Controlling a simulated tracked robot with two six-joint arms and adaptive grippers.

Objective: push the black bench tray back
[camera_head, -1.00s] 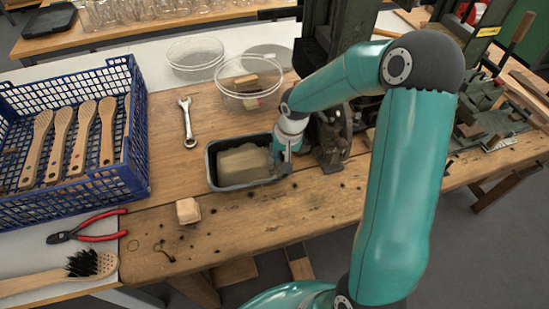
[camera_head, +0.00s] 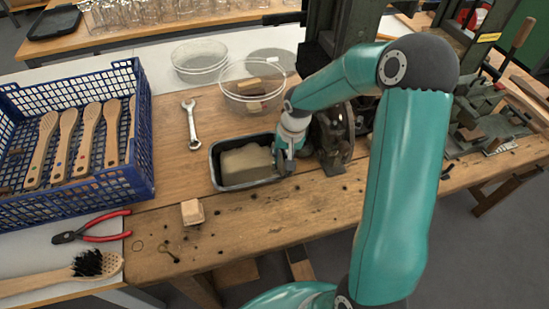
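The black bench tray (camera_head: 214,172) is a small dark rectangular tray on the wooden workbench. A pale tan block (camera_head: 246,162) lies in it. My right gripper (camera_head: 285,163) points down at the tray's right end, close against or just over the rim. Whether it touches the rim, and whether its fingers are open or shut, is too small to tell. The gripper hides part of the tray's right end. My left gripper is not in view.
A small wooden block (camera_head: 192,212) sits in front of the tray. A wrench (camera_head: 191,124) lies behind-left, glass bowls (camera_head: 252,88) behind. A blue crate (camera_head: 142,165) of brushes stands left. A dark machine (camera_head: 334,140) is right of the gripper.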

